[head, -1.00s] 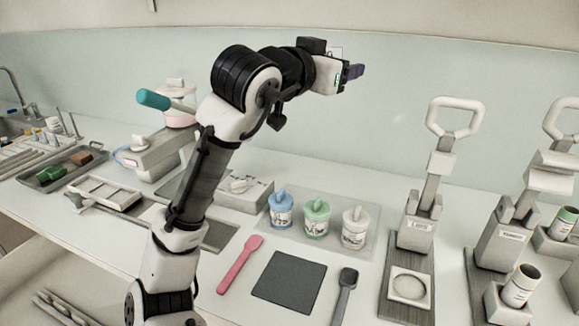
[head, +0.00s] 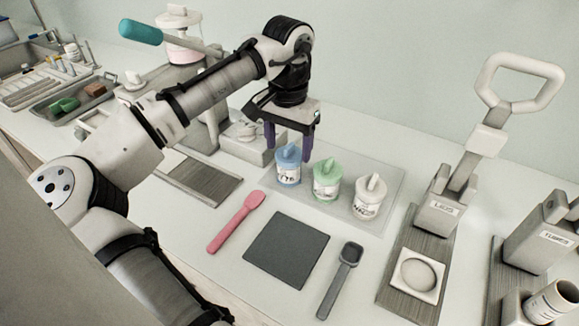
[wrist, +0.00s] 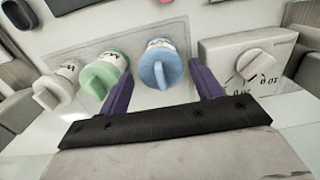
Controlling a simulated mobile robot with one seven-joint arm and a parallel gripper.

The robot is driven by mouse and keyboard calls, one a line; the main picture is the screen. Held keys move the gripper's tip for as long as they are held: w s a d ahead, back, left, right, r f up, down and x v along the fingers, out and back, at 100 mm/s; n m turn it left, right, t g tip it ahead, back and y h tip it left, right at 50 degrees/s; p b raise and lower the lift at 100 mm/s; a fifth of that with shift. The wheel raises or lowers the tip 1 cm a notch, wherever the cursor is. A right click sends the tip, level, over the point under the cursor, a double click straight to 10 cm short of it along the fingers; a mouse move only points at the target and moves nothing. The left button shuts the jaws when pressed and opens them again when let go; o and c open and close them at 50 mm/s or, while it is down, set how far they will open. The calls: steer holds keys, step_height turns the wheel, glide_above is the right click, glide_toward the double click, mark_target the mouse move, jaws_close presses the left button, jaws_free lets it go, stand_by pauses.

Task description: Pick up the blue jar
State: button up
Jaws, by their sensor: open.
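The blue jar (head: 288,166) stands upright on a pale translucent mat (head: 386,190), at the left end of a row of three lidded jars. Its lid has a raised blue knob. My gripper (head: 289,146) is open and points down just above and behind the blue jar. In the wrist view the blue jar (wrist: 160,65) lies between the two purple fingers (wrist: 163,88), somewhat beyond their tips. The fingers do not appear to touch it, and nothing is held.
A green jar (head: 326,180) and a white jar (head: 369,198) stand to the right of the blue jar. A grey box with a dial (wrist: 246,70) is close beside the gripper. A pink spoon (head: 236,222), dark square pad (head: 286,250) and grey scoop (head: 340,280) lie in front.

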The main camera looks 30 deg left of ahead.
steer(key=shift+w+f+p, duration=0.1)
steer(key=shift+f+p, duration=0.6)
steer(key=shift+f, duration=2.35)
steer(key=shift+c, duration=0.3)
steer(key=c, duration=0.5)
